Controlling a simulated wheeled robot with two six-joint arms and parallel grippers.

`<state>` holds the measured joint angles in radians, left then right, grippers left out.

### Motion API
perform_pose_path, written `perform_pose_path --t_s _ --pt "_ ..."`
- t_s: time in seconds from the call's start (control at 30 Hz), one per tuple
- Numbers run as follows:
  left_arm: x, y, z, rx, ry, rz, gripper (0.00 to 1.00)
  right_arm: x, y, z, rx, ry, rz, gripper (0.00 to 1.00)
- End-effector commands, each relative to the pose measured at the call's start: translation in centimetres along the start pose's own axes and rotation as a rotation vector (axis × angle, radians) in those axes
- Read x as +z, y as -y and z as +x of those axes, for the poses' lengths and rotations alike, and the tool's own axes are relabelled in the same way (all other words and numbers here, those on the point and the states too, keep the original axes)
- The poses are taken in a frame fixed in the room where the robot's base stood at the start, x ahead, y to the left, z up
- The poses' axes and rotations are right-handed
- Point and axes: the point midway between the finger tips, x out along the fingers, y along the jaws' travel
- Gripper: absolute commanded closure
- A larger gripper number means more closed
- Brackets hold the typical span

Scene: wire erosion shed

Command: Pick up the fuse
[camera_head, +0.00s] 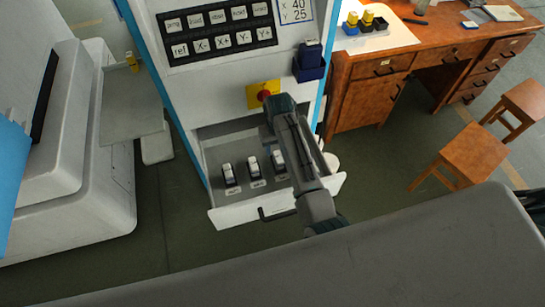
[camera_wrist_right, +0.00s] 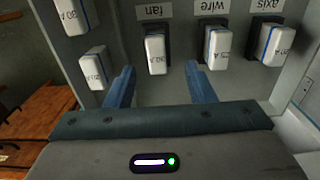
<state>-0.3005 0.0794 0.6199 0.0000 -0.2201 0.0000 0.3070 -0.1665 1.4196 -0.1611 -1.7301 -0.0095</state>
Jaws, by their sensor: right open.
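Three white-capped fuses stand in a row in the open drawer (camera_head: 235,212) of the machine: axis (camera_head: 230,174), wire (camera_head: 254,167) and fan (camera_head: 278,160). In the right wrist view the fan fuse (camera_wrist_right: 155,52), marked 30 A, stands ahead of the gap between the blue fingers. The wire fuse (camera_wrist_right: 218,46) and axis fuse (camera_wrist_right: 272,42) are to its right. A 20 A fuse (camera_wrist_right: 95,68) and another 30 A fuse (camera_wrist_right: 72,14) are at left. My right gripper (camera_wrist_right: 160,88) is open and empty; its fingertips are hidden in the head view. My left gripper is out of view.
The cabinet front has a key panel (camera_head: 217,32), a red knob (camera_head: 264,96) on yellow and a dark blue holder (camera_head: 309,67) above the drawer. Two stools (camera_head: 474,150) stand at right.

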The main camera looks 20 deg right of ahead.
Motion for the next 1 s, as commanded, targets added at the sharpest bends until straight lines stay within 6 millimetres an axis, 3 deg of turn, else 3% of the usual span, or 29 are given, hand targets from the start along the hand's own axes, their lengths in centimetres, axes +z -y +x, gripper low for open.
perform_pose_path --t_s 0.7,1.0 --pt "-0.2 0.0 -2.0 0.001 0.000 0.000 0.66 -0.5 -0.5 7.4 0.000 0.000 0.000 0.51" --pt "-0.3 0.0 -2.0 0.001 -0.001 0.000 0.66 -0.5 -0.5 7.8 0.000 -0.002 0.001 0.51"
